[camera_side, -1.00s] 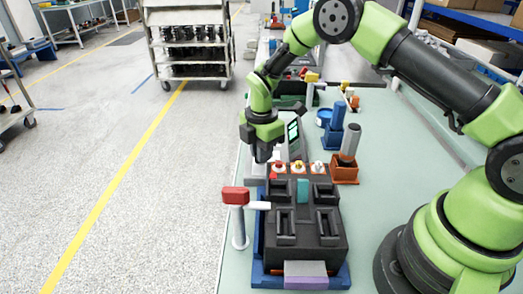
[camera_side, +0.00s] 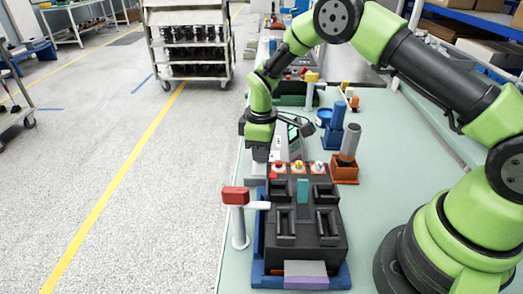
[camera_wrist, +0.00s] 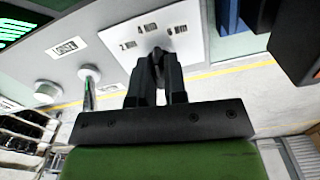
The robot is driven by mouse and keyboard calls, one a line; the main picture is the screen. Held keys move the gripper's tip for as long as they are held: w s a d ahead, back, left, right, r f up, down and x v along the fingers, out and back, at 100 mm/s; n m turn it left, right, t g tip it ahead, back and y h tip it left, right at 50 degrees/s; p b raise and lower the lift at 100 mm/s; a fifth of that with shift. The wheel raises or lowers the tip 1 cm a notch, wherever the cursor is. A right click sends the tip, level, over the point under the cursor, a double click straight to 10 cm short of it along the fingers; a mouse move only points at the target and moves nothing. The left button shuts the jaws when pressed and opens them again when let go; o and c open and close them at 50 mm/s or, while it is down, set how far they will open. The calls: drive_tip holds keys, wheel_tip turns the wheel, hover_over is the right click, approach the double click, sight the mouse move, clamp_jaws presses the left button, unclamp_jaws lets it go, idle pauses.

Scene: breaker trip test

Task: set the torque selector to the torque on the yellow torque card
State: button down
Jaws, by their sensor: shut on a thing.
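My gripper (camera_wrist: 158,80) is shut on the torque selector (camera_wrist: 158,55), a dark knob on a white plate (camera_wrist: 194,45) marked 2 Nm, 4 Nm and 6 Nm. The fingers cover most of the knob, so I cannot tell which mark it points to. In the side view my gripper (camera_side: 261,152) points down behind the black breaker block, and the selector is hidden there. A small yellow piece (camera_side: 311,77) stands farther back; it may be the torque card, but no writing on it is readable.
The black breaker block (camera_side: 303,250) sits in a blue fixture, beside a red-handled lever (camera_side: 236,195). An orange holder (camera_side: 344,172) with a grey cylinder stands right of my gripper. A green-lit screen (camera_wrist: 18,30) is close by.

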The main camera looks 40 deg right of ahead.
drive_tip(key=m, duration=0.3)
drive_tip(key=shift+m, duration=2.2)
drive_tip(key=c, duration=1.2)
unclamp_jaws()
drive_tip(key=shift+o, duration=0.2)
wheel_tip(320, 180, up, 10)
drive_tip(key=shift+r, duration=0.1)
